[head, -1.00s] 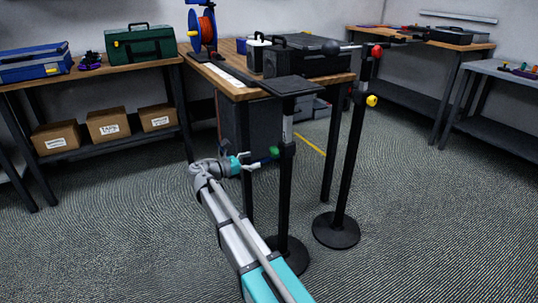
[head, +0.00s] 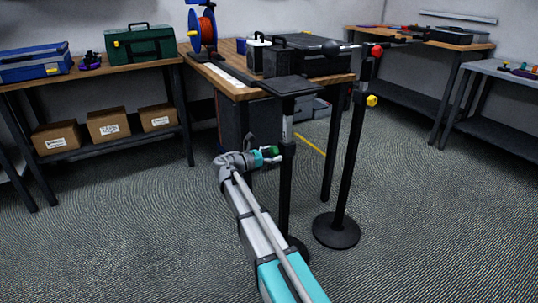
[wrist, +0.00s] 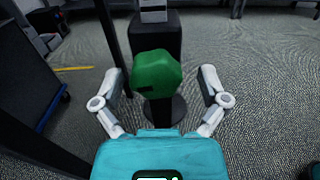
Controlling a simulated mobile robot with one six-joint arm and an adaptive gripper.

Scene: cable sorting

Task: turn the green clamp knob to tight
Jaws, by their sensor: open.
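The green clamp knob (wrist: 157,74) sits between the two open fingers of my gripper (wrist: 163,90) in the wrist view. There is a gap on each side, and neither finger appears to touch it. In the head view the knob (head: 275,148) shows small on the left side of the near black stand's post (head: 285,190). My gripper (head: 270,155) is at the knob, coming from the left, and partly hides it. The knob's setting cannot be read.
The wooden bench (head: 238,88) with a dark case (head: 308,60) stands behind the near stand. A second stand with a yellow knob (head: 372,100) and a red knob (head: 377,51) is to the right. Open floor (head: 430,220) lies right of the stands.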

